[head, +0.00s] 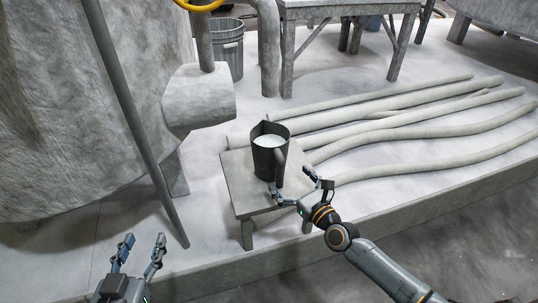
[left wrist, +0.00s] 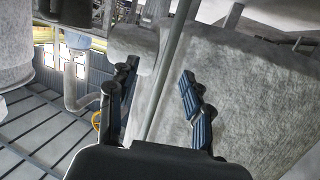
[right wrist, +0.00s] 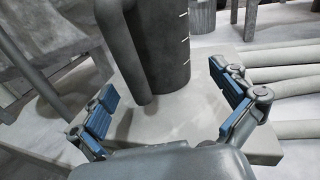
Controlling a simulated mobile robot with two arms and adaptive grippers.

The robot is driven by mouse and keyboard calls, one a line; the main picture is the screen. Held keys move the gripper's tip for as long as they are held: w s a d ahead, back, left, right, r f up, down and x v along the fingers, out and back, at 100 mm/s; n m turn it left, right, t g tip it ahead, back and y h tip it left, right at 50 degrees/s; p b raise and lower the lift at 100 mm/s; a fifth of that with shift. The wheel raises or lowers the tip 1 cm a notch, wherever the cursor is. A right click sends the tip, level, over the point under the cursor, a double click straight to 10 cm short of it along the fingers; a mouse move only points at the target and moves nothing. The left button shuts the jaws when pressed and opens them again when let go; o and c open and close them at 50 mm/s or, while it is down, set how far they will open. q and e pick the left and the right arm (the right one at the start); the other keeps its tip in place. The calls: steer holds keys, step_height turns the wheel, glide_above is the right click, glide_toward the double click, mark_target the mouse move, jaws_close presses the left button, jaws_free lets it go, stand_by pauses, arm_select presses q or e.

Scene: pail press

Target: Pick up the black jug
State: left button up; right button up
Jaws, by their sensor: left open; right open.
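The black jug (head: 268,152) stands upright on a small low grey table (head: 236,185) and holds a pale liquid or filling. Its handle faces the lower right in the head view. My right gripper (head: 298,188) is open at the near right side of the jug, close to the handle. In the right wrist view the jug (right wrist: 165,50) and its handle (right wrist: 122,50) rise just beyond the two open fingers (right wrist: 168,112), with white marks on the jug's side. Nothing is between those fingertips. My left gripper (head: 140,248) is open and empty at the lower left, away from the jug.
A slanted grey pole (head: 135,120) stands between my left gripper and the jug. Several pale hoses (head: 420,130) lie on the platform to the right. A large grey tank (head: 80,90) fills the left. A ribbed bin (head: 228,50) and a workbench (head: 345,8) stand behind.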

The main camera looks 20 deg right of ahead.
mark_target(275, 161)
steer(key=shift+x, duration=0.9)
steer(key=x, duration=0.5)
steer(key=shift+r+b, duration=0.2)
steer(key=shift+b, duration=0.15)
steer(key=shift+w+a, duration=0.15)
arm_select(q)
steer(key=r, duration=0.1)
steer(key=r+t, duration=0.2)
steer(key=shift+w+d+r, duration=0.1)
steer(key=shift+w+d, duration=0.25)
arm_select(e)
jaws_close()
steer(key=shift+r, duration=0.2)
